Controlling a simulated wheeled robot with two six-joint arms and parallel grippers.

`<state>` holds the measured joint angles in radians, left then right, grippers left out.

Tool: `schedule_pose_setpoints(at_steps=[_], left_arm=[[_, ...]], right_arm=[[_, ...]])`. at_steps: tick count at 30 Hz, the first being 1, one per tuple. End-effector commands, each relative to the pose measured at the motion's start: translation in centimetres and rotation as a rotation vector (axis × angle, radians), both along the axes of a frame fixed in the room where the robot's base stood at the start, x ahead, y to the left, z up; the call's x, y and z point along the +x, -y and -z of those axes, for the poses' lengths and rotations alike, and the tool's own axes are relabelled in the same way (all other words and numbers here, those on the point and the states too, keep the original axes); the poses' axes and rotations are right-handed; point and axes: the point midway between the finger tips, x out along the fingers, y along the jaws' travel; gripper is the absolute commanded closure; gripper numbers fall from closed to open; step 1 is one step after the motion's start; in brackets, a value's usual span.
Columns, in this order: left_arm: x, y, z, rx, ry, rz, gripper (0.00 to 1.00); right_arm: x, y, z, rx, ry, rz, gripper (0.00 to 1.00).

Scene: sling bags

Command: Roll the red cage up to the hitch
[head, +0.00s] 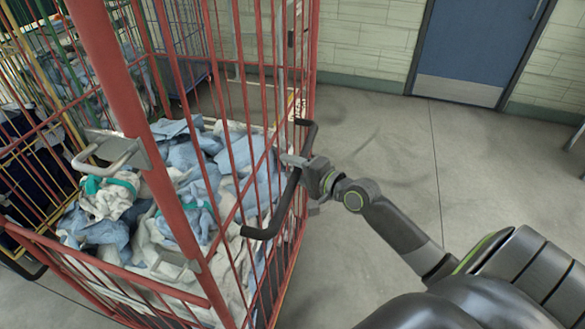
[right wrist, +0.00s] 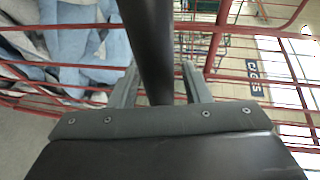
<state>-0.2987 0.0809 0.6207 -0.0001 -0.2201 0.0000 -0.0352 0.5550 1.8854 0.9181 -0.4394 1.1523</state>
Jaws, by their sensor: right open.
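The red cage (head: 222,120), a tall wire roll cage full of blue and white cloth bundles, fills the left and middle of the head view. A black handle bar (head: 272,215) sticks out from its right side. My right gripper (head: 298,163) is at this handle. In the right wrist view the black bar (right wrist: 150,40) runs between the two grey fingers of my gripper (right wrist: 162,78), which are open around it; contact cannot be told. Red cage bars (right wrist: 75,27) show behind. My left gripper is not in view. I cannot make out the hitch.
Other cages with green and yellow bars (head: 35,75) stand close on the left. A blue door (head: 475,45) is in the pale brick wall at the back. The grey floor (head: 385,140) right of the cage is clear.

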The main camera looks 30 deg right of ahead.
Motion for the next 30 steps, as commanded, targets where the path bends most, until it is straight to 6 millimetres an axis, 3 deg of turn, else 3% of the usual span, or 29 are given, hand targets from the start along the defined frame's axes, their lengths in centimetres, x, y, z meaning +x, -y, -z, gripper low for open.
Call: schedule_pose_setpoints(at_steps=[8,18,30], left_arm=[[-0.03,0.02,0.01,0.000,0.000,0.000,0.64],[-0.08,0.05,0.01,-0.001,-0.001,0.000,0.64],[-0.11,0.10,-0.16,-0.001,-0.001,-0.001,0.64]], right_arm=[[0.15,-0.07,0.00,0.000,0.001,0.000,0.57],[0.12,-0.04,0.01,0.000,0.000,0.000,1.00],[0.78,-0.62,-0.10,0.003,0.001,0.000,1.00]])
